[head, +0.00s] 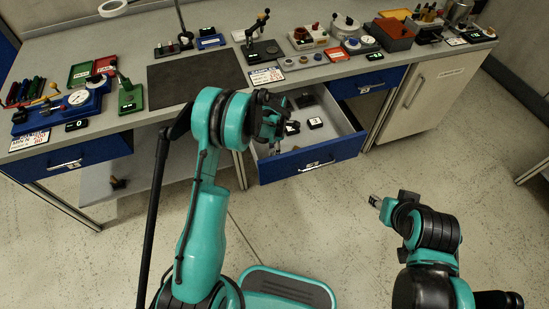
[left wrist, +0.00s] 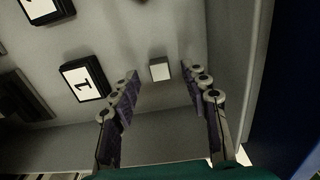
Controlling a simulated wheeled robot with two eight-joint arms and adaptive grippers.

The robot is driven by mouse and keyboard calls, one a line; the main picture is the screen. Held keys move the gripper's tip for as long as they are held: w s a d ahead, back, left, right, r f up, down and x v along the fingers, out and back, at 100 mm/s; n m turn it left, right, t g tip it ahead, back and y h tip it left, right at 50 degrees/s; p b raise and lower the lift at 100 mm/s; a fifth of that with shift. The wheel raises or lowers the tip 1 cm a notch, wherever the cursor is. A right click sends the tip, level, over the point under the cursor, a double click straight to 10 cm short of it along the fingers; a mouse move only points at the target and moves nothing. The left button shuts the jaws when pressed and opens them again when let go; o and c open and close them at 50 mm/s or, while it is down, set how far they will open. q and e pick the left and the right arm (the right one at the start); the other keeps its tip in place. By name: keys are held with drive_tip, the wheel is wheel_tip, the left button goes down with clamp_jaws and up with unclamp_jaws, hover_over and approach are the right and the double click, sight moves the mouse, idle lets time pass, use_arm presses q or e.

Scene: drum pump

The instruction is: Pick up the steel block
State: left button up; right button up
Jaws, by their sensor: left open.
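A small block with a pale top face (left wrist: 160,70), seemingly the steel block, rests on the floor of the open drawer in the left wrist view. My left gripper (left wrist: 162,88) is open, its two fingers apart on either side of the block's line and not visibly touching it. In the head view my left gripper (head: 272,122) is over the left part of the open drawer (head: 310,163). I cannot make out the block there; the gripper and arm cover that part. My right gripper (head: 377,202) is over the floor at the right, away from the drawer, too small to read.
A tag marked 1 (left wrist: 86,82) lies left of the block, and a tag marked 3 (head: 314,123) shows in the drawer.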

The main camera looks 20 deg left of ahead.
use_arm(q)
drive_tip(key=shift+f, duration=0.95)
drive_tip(key=shift+r, duration=0.1)
drive_tip(key=shift+c, duration=0.3)
clamp_jaws()
drive_tip(key=shift+r, duration=0.1)
